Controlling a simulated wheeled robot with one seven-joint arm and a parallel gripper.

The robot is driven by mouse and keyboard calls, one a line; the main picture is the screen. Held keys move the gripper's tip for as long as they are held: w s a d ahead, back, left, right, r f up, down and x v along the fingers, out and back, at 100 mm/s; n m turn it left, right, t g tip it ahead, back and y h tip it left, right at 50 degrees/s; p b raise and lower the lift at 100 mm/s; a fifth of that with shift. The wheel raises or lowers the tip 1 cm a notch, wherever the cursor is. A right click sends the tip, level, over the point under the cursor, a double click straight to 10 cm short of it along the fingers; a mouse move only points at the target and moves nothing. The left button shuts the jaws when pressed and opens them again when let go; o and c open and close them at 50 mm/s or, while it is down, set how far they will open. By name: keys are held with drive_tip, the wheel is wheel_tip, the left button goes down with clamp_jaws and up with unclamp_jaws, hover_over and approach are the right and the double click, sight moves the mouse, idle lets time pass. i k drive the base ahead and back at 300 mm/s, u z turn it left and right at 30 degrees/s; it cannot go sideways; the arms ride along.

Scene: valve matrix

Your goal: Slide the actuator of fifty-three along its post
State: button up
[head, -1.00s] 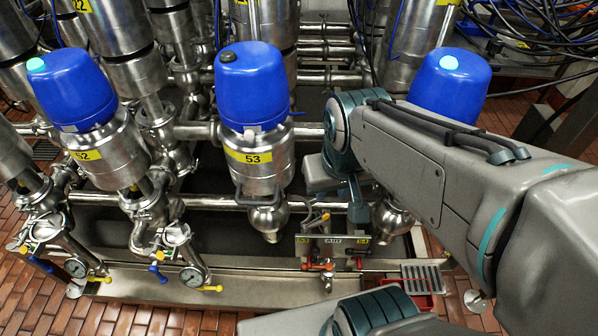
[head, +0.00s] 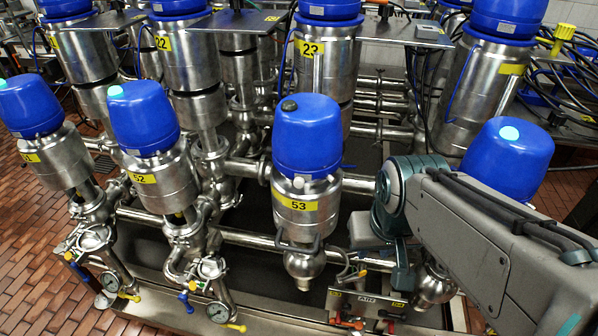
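The actuator of fifty-three (head: 308,190) stands upright near the middle of the head view. It is a steel cylinder with a yellow label "53" and a blue domed cap (head: 307,137) with a dark button on top. Below it a narrower steel neck and rounded valve body (head: 305,264) show; the post itself is mostly hidden. My arm comes in from the right and bends down just right of the actuator. A grey block at my arm's end (head: 367,231) lies close to the actuator's right side; I cannot tell whether they touch.
Actuator 52 (head: 162,178) stands to the left, and another blue-capped one (head: 507,158) stands behind my arm at right. Larger unit 23 (head: 325,65) rises behind. A small labelled plate (head: 367,304) sits low in front. Horizontal steel pipes run between the units.

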sight(308, 133)
drive_tip(key=z, duration=0.65)
drive_tip(key=k, duration=1.05)
drive_tip(key=u, duration=0.75)
